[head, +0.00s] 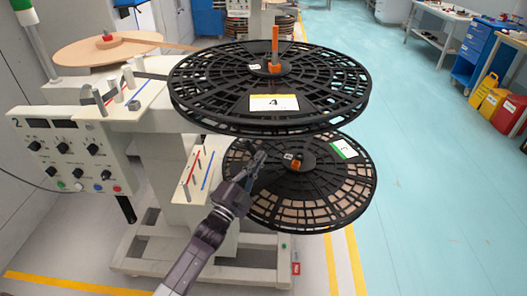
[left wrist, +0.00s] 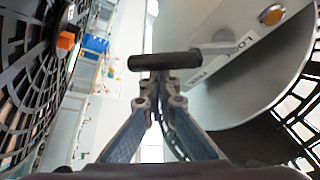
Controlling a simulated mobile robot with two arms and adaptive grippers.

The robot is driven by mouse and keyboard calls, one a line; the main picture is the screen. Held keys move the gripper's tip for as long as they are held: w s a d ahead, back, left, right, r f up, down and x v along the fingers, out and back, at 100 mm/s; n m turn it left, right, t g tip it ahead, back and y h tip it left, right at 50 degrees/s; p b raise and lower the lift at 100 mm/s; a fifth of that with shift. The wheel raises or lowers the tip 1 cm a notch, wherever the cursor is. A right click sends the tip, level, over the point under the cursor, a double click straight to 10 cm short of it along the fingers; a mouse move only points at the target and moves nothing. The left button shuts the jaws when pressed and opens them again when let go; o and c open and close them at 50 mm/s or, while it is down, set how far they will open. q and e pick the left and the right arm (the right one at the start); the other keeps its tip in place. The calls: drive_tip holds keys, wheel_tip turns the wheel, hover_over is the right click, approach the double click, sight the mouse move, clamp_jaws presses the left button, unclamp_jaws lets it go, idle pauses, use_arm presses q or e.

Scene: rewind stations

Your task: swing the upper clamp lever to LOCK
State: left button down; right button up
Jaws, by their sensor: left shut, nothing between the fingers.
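In the left wrist view, a clamp lever with a black bar grip (left wrist: 165,62) and a pale metal arm (left wrist: 222,48) lies across a light grey plate (left wrist: 215,105). In the head view my left gripper (head: 257,158) is between the two reels. The lever is not visible there. My right gripper is not in view.
The upper black reel (head: 215,110), with an upright orange piece (head: 275,45), overhangs my left gripper. The lower reel (head: 330,205) is close on its right. The control panel (head: 72,150) stands left. Open floor (head: 430,200) lies right.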

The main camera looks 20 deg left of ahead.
use_arm(q)
drive_tip(key=shift+s+a+f+m+g+h+p, duration=0.2)
drive_tip(key=shift+a+f+m+g+p, duration=0.3)
drive_tip(key=shift+a+m+p, duration=0.55)
drive_tip(key=shift+s+a+f+m+g+h+p, duration=0.2)
drive_tip(key=shift+a+m+g+p, duration=0.4)
drive_tip(key=shift+m, duration=0.75)
drive_tip(key=shift+s+a+f+m+g+p, duration=0.3)
drive_tip(key=shift+a+m+g+p, duration=0.5)
drive_tip(key=shift+m, duration=0.4)
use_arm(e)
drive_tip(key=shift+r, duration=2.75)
use_arm(q)
drive_tip(key=shift+w+d, duration=0.1)
